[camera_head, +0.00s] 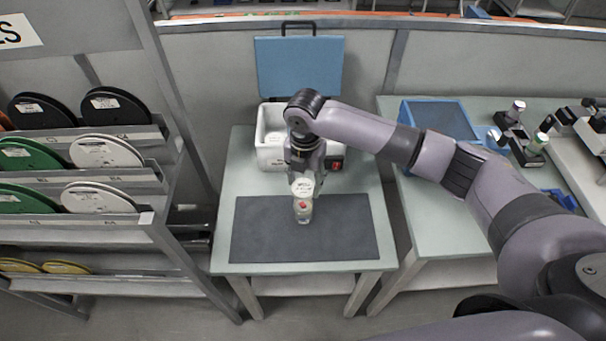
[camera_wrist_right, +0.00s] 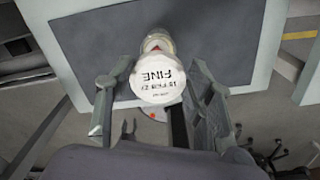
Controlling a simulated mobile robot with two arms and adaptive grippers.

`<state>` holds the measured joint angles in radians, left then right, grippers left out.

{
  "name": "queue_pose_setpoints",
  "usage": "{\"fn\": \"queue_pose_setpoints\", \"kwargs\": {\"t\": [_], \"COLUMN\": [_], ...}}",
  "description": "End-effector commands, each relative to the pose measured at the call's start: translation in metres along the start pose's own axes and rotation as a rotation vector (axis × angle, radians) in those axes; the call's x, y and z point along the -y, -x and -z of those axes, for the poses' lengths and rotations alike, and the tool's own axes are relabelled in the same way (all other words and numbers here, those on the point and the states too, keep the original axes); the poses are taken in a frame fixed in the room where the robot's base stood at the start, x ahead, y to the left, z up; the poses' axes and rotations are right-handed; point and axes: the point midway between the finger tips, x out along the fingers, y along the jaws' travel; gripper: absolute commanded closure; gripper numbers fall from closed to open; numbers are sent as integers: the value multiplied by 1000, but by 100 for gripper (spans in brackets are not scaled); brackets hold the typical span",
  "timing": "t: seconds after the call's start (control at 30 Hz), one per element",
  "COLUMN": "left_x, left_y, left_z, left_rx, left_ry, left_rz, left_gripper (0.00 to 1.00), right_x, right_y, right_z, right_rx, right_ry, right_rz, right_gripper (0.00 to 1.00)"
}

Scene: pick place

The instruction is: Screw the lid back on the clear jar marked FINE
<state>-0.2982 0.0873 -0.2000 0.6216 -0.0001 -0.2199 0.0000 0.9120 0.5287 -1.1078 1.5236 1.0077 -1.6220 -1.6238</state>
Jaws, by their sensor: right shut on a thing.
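The white round lid (camera_wrist_right: 158,82), printed with FINE, is between the fingers of my right gripper (camera_wrist_right: 158,66). In the head view the lid (camera_head: 302,187) is at the lower end of my right gripper (camera_head: 303,176). The clear jar (camera_head: 303,209), with a red mark on it, stands on the dark mat. The lid is over or just behind the jar's top; I cannot tell if they touch. Part of the jar (camera_wrist_right: 157,42) shows beyond the lid in the right wrist view. My left gripper is out of view.
The dark mat (camera_head: 260,230) lies bare around the jar on a small table (camera_head: 232,165). Behind is a white box (camera_head: 263,158) with its blue lid (camera_head: 299,66) raised. A spool rack (camera_head: 150,200) stands left. A second table with a blue tray (camera_head: 443,118) is right.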

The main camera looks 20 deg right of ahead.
Motion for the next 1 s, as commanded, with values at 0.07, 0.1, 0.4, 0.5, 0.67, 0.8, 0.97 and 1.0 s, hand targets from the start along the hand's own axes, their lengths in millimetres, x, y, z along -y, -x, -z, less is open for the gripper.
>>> {"fn": "queue_pose_setpoints", "kwargs": {"t": [0.07,0.1,0.4,0.5,0.67,0.8,0.97,1.0], "left_x": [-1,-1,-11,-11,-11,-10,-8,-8], "left_y": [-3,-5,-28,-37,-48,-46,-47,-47], "left_z": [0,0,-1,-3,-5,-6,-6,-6], "left_rx": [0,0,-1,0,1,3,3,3], "left_ry": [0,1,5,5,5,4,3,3], "left_rz": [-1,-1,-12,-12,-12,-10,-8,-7], "left_gripper": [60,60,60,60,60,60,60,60], "right_x": [0,0,0,1,1,0,0,0], "right_y": [-4,-6,-24,-31,-41,-48,-52,-53], "right_z": [0,0,0,0,0,0,0,0], "right_rx": [0,0,0,0,0,0,0,0], "right_ry": [3,2,1,1,1,0,0,0], "right_rz": [0,0,1,1,2,1,2,2], "right_gripper": [63,63,63,63,63,63,63,63]}}
